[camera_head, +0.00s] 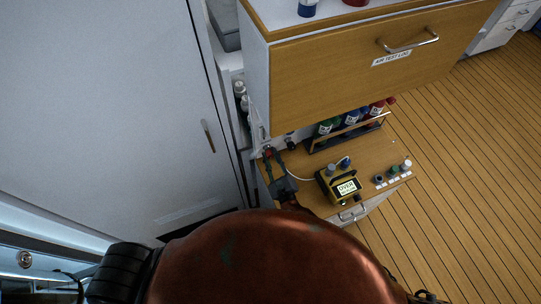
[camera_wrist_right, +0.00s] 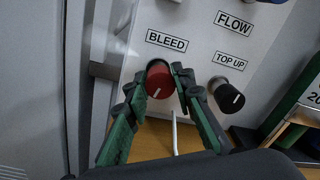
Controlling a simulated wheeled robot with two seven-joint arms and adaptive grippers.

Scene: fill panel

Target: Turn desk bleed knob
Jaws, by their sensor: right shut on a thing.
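The red bleed knob (camera_wrist_right: 160,79) sits on a white panel (camera_wrist_right: 198,40) under a BLEED label (camera_wrist_right: 166,41) in the right wrist view. Its white pointer line is low on its face, tilted slightly. My right gripper (camera_wrist_right: 158,86) is shut on this knob, with one green finger on each side. In the head view my right gripper (camera_head: 275,162) is small at the panel, beside the desk, and the knob there is mostly hidden. A black TOP UP knob (camera_wrist_right: 229,98) is close to the right finger. My left gripper is not in view.
A desk surface (camera_head: 300,165) holds a yellow device reading OVER (camera_head: 342,187), small knobs (camera_head: 393,173) and a rack of bottles (camera_head: 350,128). A wooden drawer (camera_head: 345,65) overhangs it. A grey door (camera_head: 110,100) stands left. The right floor is clear.

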